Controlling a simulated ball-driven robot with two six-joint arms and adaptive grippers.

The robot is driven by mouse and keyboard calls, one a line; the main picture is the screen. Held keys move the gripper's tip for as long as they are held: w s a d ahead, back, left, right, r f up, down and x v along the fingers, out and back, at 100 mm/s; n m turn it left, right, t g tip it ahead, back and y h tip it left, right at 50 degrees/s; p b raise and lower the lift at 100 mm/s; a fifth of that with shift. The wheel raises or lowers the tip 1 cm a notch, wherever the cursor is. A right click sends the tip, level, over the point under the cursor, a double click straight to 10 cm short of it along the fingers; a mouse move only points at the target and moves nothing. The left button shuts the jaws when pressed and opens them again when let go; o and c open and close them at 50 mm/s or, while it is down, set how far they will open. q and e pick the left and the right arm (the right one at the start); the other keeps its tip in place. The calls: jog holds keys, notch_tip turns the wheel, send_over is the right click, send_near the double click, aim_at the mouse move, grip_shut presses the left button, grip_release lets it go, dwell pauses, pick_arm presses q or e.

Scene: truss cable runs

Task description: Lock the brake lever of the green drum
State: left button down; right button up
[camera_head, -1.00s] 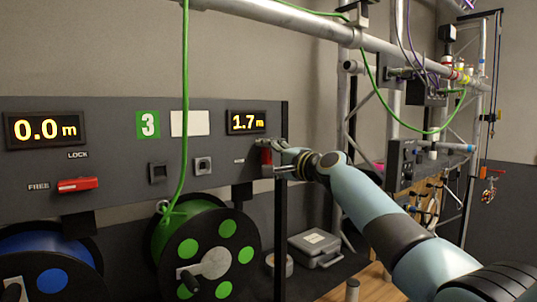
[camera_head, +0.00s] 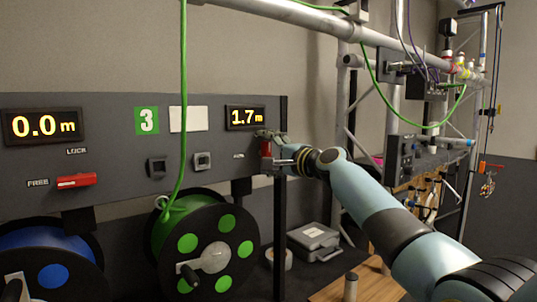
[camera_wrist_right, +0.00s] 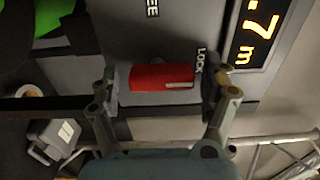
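The green drum (camera_head: 197,243) hangs below the grey panel, with green cable running up from it. Its red brake lever (camera_head: 265,149) sits under the 1.7 m display. In the right wrist view the lever (camera_wrist_right: 160,78) stands upright on the panel, its white-striped end toward the LOCK label. My right gripper (camera_head: 270,148) is open around the lever, one finger above and one below. In the right wrist view small gaps show between the lever ends and the fingertips of this gripper (camera_wrist_right: 165,82). My left gripper is not in view.
A blue drum (camera_head: 52,262) and its red lever (camera_head: 76,181), lying sideways by FREE, are at the left. A grey case (camera_head: 313,243) lies below my right arm. Truss tubes (camera_head: 290,14) run overhead and at the right.

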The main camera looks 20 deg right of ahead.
jog(key=shift+s, duration=0.1)
jog(key=v, duration=1.1)
jog(key=shift+s, duration=0.4)
jog(key=shift+d, duration=0.1)
